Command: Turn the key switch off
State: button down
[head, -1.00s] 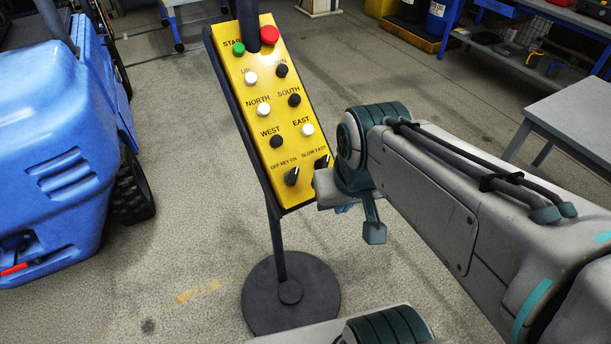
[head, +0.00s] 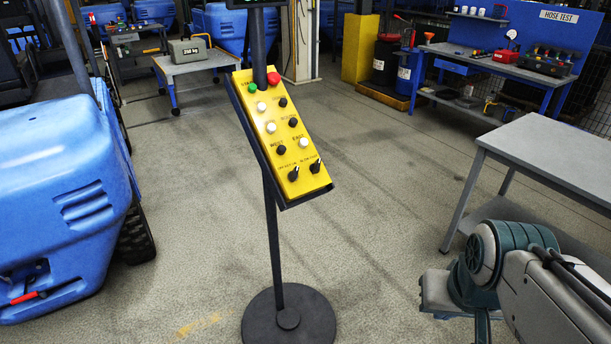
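The yellow control panel (head: 262,139) is tilted on a dark post with a round base (head: 289,318). The black key switch knob (head: 293,173) is at the panel's lower left, under a label too small to read now. Its pale pointer mark seems to lean up and right; its exact setting is hard to tell. A similar black knob (head: 316,165) sits to its right. My gripper (head: 460,308) is at the lower right, well apart from the panel. It is partly hidden by my arm and the frame edge, so its opening does not show clearly.
A grey table (head: 560,150) stands at the right, close to my arm. A blue machine (head: 60,180) fills the left side. A workbench (head: 500,68) and a small table with a grey box (head: 190,50) stand behind. The floor around the post is clear.

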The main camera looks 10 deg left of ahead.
aim_at(292, 176)
jog(key=u, duration=0.75)
jog(key=i, duration=1.1)
jog(key=u, duration=0.2)
